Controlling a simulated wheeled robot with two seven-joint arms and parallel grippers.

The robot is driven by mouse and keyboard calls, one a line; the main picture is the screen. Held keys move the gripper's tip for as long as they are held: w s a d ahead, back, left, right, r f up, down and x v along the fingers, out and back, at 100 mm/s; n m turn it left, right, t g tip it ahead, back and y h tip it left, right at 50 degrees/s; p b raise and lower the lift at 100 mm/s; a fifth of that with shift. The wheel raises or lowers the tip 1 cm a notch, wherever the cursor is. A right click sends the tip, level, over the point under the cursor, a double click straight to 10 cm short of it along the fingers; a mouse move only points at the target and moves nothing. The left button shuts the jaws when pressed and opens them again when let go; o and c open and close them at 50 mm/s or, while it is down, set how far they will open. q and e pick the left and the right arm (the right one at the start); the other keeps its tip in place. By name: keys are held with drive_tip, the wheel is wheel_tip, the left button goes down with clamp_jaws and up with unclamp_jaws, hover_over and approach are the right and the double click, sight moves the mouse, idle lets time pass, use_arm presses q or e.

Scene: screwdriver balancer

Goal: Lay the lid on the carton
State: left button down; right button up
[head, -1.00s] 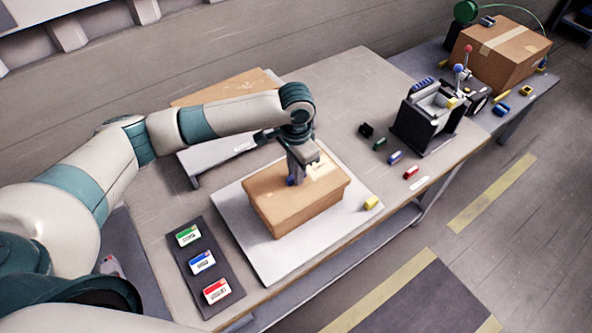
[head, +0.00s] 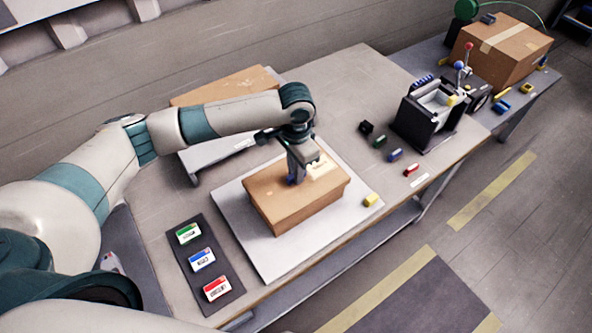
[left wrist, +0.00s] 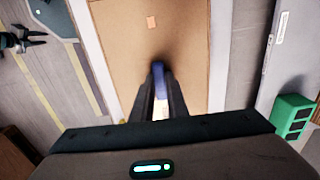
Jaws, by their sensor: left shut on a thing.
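The brown carton (head: 300,218) stands on a pale board on the table. The brown lid (head: 268,189) lies over its top, level and lined up with the carton as far as I can see; any small gap at the rim is too fine to tell. My left gripper (head: 294,179) points down over the middle of the lid and is shut on its blue handle (left wrist: 158,72). The lid also shows in the left wrist view (left wrist: 190,40). A dark pronged shape (left wrist: 22,40) at that view's left edge may be my right gripper; its jaws are unclear.
A label panel (head: 188,248) lies front left. A yellow block (head: 371,200) sits by the board's right corner. Several small coloured blocks and a black holder (head: 425,125) stand farther right. A low rack with a cardboard sheet (head: 225,86) is behind. Bare table shows at the back middle.

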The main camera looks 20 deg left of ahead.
use_arm(q)
drive_tip(key=shift+f+p, duration=0.3)
drive_tip(key=shift+f, duration=0.05)
idle(0.4)
drive_tip(key=c, duration=1.7)
unclamp_jaws()
drive_tip(key=shift+o, duration=0.2)
drive_tip(key=shift+r, duration=0.15)
wheel_tip(320, 180, up, 17)
drive_tip(key=b, duration=0.4)
